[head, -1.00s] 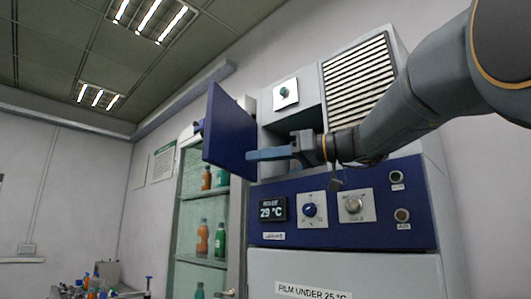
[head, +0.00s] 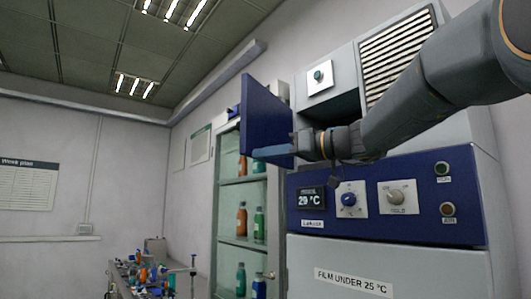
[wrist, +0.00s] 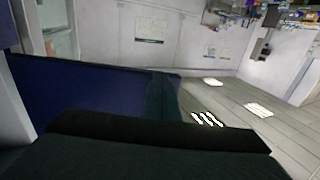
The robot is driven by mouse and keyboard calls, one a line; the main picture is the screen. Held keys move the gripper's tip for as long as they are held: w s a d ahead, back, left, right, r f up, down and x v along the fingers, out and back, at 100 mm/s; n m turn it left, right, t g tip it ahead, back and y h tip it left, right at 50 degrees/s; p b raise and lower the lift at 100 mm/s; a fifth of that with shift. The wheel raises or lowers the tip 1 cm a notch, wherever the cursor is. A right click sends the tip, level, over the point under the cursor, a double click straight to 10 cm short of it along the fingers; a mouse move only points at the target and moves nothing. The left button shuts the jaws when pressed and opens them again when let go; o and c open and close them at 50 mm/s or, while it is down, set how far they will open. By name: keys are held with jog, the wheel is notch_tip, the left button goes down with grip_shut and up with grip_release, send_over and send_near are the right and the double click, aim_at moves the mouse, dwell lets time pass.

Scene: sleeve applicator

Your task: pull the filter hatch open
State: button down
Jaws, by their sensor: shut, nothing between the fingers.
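The filter hatch (head: 263,110) is a dark blue panel in the head view. It stands swung out at the left of the machine's upper opening (head: 335,107). My gripper (head: 270,152) is shut and empty, its fingers across the lower part of the hatch, on the side facing the opening. I cannot tell whether they touch it. In the wrist view the hatch (wrist: 80,92) fills the left middle, close beyond the dark gripper body. The hatch's hinge edge is not clear in either view.
The blue control panel (head: 420,196) with knobs, a display and buttons lies below my arm. A glass cabinet (head: 228,205) with bottles stands left of the machine. A cluttered bench (head: 120,280) is at lower left. The vent grille (head: 398,57) is right of the opening.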

jog(key=shift+a, duration=0.1)
jog(key=b+x, duration=0.8)
jog(key=x, duration=0.2)
jog(key=shift+w+a+b, duration=0.15)
jog(key=shift+a+b, duration=0.15)
jog(key=shift+b, duration=0.05)
jog(key=s+d+b, duration=0.6)
jog(key=s+b, duration=0.1)
jog(key=s, duration=0.5)
jog(key=shift+s+d, duration=0.2)
jog(key=shift+d, duration=0.05)
